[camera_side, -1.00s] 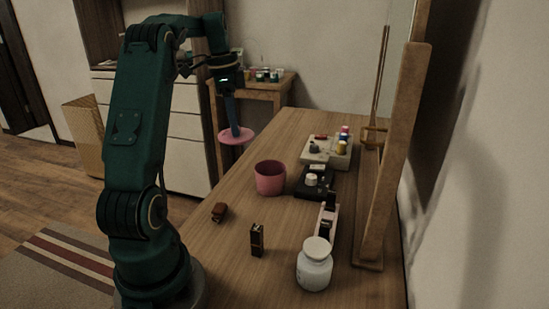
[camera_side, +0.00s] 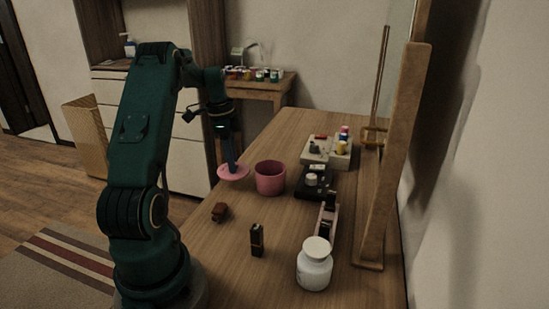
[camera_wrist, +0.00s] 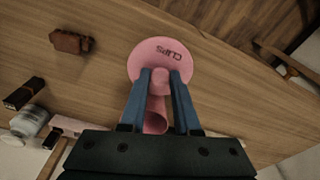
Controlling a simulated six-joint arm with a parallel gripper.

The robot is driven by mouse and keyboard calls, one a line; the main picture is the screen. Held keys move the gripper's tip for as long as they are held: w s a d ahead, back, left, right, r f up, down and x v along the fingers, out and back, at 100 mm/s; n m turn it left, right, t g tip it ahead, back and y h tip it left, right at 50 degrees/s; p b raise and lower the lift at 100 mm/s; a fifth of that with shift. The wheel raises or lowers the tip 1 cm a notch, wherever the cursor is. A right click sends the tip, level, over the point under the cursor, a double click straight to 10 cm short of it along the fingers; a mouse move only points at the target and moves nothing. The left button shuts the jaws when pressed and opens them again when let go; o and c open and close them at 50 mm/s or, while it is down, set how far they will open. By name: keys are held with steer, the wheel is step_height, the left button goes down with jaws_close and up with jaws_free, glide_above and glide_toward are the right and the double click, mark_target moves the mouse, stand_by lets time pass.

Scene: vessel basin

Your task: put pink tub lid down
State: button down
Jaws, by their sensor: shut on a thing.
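The pink tub lid (camera_side: 234,174) is a round disc, held level by my gripper (camera_side: 229,160) low near the table's left edge, left of the pink tub. In the wrist view my gripper (camera_wrist: 160,85) has its two blue fingers shut on the knob of the lid (camera_wrist: 152,62), which bears the word CLIPS. The open pink tub (camera_side: 270,178) stands upright on the table. In the wrist view the tub (camera_wrist: 155,118) is partly hidden behind the fingers and lid. I cannot tell whether the lid touches the table.
The wooden table (camera_side: 200,245) has free room around the lid. A brown block (camera_side: 219,211), a dark upright block (camera_side: 257,240) and a white jar (camera_side: 314,265) stand nearer. A black box (camera_side: 314,184) is right of the tub. A wooden frame (camera_side: 392,160) stands at the right edge.

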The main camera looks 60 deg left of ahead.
steer(key=shift+f, duration=1.7)
steer(key=shift+f, duration=0.1)
steer(key=c, duration=0.6)
jaws_free()
steer(key=shift+c, duration=0.2)
